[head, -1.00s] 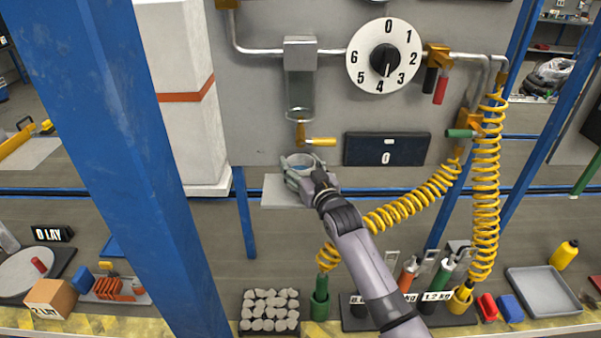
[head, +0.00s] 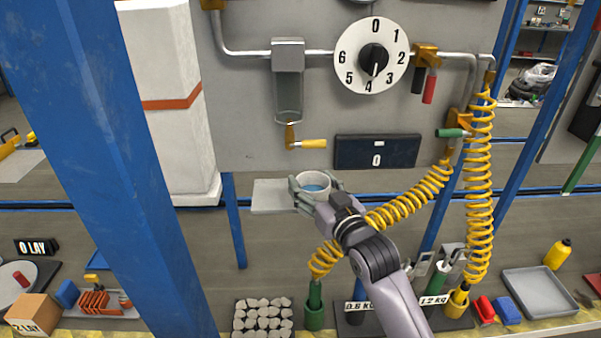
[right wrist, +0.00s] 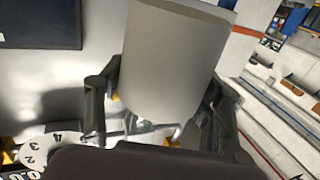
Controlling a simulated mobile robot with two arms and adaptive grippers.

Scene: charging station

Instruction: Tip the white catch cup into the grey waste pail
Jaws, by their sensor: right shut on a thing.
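In the right wrist view the cup (right wrist: 172,55) fills the middle, between the two dark fingers of the gripper (right wrist: 160,100). I cannot make out the grey waste pail in these views. My left gripper is not in view.
A blue post (head: 115,150) stands at the left. Yellow coiled hoses (head: 482,190) hang at the right of the cup. A tray of stones (head: 264,318), green and yellow holders and a grey tray (head: 540,292) line the bench below.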

